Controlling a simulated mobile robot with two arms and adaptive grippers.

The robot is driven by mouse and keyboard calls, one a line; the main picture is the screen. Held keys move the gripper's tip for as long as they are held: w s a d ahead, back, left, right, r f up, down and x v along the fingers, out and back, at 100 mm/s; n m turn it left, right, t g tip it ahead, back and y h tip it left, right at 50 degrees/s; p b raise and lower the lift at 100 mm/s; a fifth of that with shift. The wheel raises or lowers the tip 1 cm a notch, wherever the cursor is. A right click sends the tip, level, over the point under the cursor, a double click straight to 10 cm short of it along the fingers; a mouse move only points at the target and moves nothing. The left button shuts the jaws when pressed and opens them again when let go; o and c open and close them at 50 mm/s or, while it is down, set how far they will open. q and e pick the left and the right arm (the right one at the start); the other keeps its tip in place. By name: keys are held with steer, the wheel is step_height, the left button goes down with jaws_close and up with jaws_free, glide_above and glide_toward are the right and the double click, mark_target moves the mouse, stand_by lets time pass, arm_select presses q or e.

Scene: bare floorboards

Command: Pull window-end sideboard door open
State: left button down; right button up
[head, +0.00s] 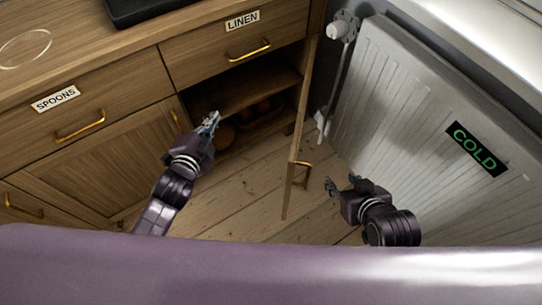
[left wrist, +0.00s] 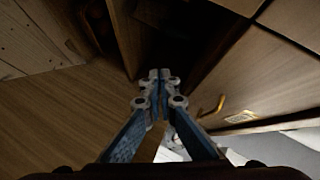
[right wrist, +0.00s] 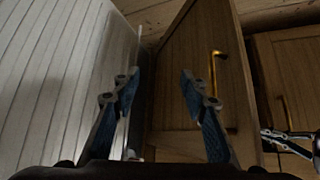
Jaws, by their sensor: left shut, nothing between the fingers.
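The sideboard door (head: 302,110) at the radiator end stands swung well out from the cabinet, seen nearly edge-on in the head view. Its brass handle (head: 301,174) faces right, toward the radiator. The door (right wrist: 190,45) and its handle (right wrist: 217,65) also show in the right wrist view. My left gripper (head: 210,121) is shut and empty in front of the open compartment (head: 245,100), left of the door; its closed fingertips show in the left wrist view (left wrist: 160,78). My right gripper (head: 343,186) is open and empty, just right of the handle and apart from it.
A white radiator (head: 400,110) with a COLD sign (head: 476,149) and a valve (head: 342,27) stands close on the right. Drawers labelled LINEN (head: 242,21) and SPOONS (head: 55,98) are shut. Round things (head: 260,108) sit inside the compartment. Floorboards (head: 245,200) below are bare.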

arm_select(q)
steer(key=w+d+r+m+g+h+b, duration=0.1)
steer(key=d+r+m+h+b, duration=0.1)
steer(key=d+r+m+h, duration=0.65)
steer(key=d+m+h+b, duration=0.15)
steer(key=m+h, duration=0.45)
steer(key=m, duration=0.7)
steer(key=s+a+f+m+g+h+b, duration=0.1)
steer(key=s+f+m+g, duration=0.2)
steer(key=s+m+g, duration=0.45)
steer(key=s+f+m+g+b, duration=0.15)
steer(key=s+m+g, duration=0.35)
steer(key=m+g, duration=0.55)
steer(key=s+d+m+t, duration=0.1)
steer(key=d+t, duration=0.1)
steer(key=d, duration=0.7)
steer(key=shift+f+m+p, duration=0.35)
steer(key=shift+f, duration=0.05)
arm_select(e)
steer(key=w+a+r+t+y, duration=0.1)
steer(key=w+a+r+t, duration=0.1)
steer(key=r, duration=0.7)
steer(key=w+a+r+t+y, duration=0.1)
steer(key=w+a+r+t, duration=0.1)
steer(key=w+r+t, duration=0.3)
step_height(320, 180, up, 4)
steer(key=shift+w+a+r+t+y, duration=0.15)
steer(key=shift+t+y, duration=0.15)
steer(key=shift+t, duration=0.8)
